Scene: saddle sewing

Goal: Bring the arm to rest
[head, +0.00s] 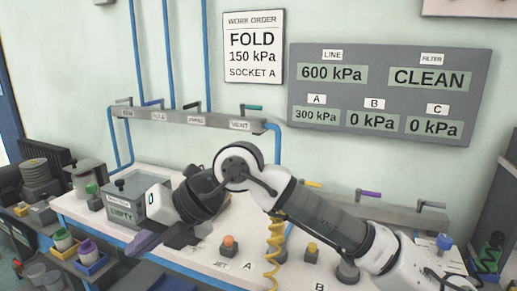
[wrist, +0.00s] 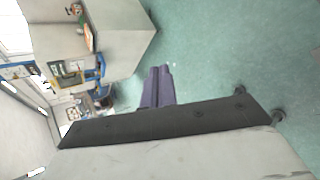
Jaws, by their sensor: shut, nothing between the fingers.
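My arm reaches in from the lower right of the head view and bends at a raised elbow over the bench. My gripper (head: 140,243) is at the lower left of the head view, near the bench's left front. In the wrist view my gripper's purple fingers (wrist: 158,86) lie together, with nothing between them. The green floor (wrist: 205,60) shows beyond the fingers, and no object touches them there.
The white bench (head: 200,258) carries a box marked EMPTY (head: 122,212), an orange button (head: 228,243) and a yellow coiled hose (head: 273,250). A valve rail (head: 190,122) and a gauge panel (head: 388,95) are on the wall. Bins with cups (head: 90,258) stand at left.

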